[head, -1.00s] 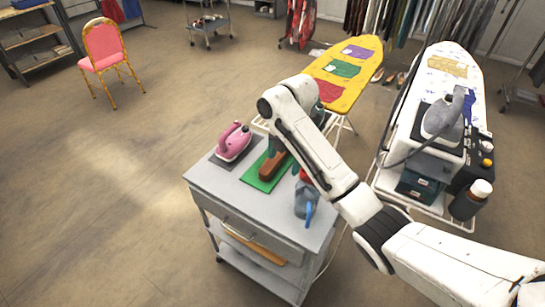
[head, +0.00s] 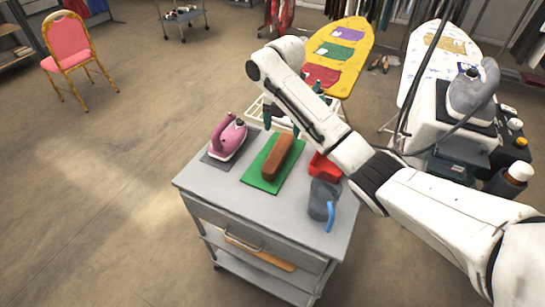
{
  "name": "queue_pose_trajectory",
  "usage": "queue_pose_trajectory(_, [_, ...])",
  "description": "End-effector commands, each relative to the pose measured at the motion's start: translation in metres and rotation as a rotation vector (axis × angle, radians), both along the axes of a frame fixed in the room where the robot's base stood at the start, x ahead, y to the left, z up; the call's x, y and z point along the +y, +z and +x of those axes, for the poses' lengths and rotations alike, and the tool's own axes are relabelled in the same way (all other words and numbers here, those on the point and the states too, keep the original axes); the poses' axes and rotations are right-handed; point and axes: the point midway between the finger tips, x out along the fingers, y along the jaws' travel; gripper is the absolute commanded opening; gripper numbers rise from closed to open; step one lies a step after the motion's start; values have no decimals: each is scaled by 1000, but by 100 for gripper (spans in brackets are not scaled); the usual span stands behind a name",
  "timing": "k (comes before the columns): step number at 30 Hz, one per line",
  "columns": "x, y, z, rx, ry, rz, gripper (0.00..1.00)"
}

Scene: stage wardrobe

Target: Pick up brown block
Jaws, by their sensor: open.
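The brown block (head: 277,158) is long with rounded edges. It lies on a green mat (head: 259,181) on top of a grey cart (head: 215,192). My gripper (head: 281,128) hangs just past the block's far end in the head view, partly hidden by my own arm. Its dark fingers are apart with nothing between them. I cannot tell its exact height above the cart top. The block's top and near end are in clear view.
On the cart, a pink iron (head: 228,138) stands left of the mat. A red container (head: 324,168) and a grey-blue jug (head: 323,201) stand to the right. A yellow ironing board (head: 349,38) and a white one (head: 433,28) stand behind.

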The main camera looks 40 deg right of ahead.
Motion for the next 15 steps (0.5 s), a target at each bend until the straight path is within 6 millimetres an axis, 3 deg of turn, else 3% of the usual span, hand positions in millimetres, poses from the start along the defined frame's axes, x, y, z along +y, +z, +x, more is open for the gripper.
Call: queue_pose_trajectory(15, [-1, -59, 0, 2, 0, 0, 81])
